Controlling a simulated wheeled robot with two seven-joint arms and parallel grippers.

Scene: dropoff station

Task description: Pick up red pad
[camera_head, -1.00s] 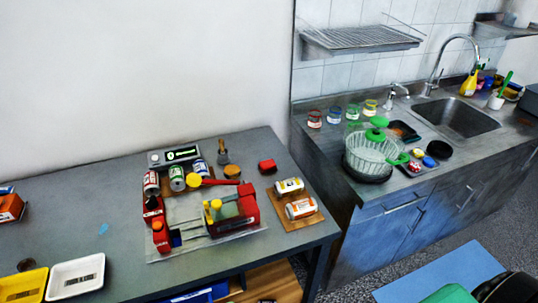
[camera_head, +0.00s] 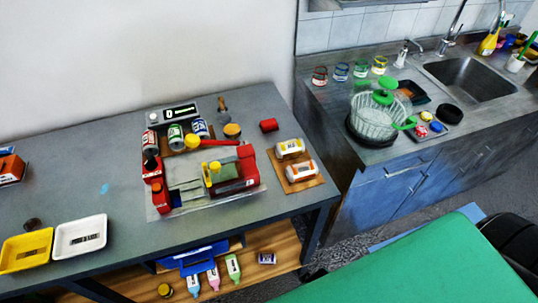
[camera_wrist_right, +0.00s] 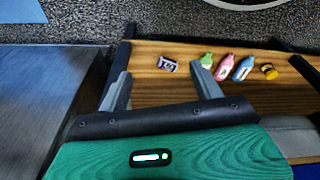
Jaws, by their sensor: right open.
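A small red block (camera_head: 268,125), which looks like the red pad, lies on the grey table (camera_head: 75,165) toward its back right. It is behind the white bottles on the wooden board and right of the red machine. My right gripper (camera_wrist_right: 163,88) is open and empty in the right wrist view, with its two fingers apart over the lower wooden shelf. In the head view my green right arm comes in at the bottom right, below and well apart from the red block. The red block is not in the right wrist view. My left gripper is not in view.
A red machine (camera_head: 237,173) with cans behind it fills the table's middle. Two white bottles lie on a wooden board (camera_head: 313,183) at the right edge. Trays (camera_head: 80,237) sit at left. A sink counter is at right.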

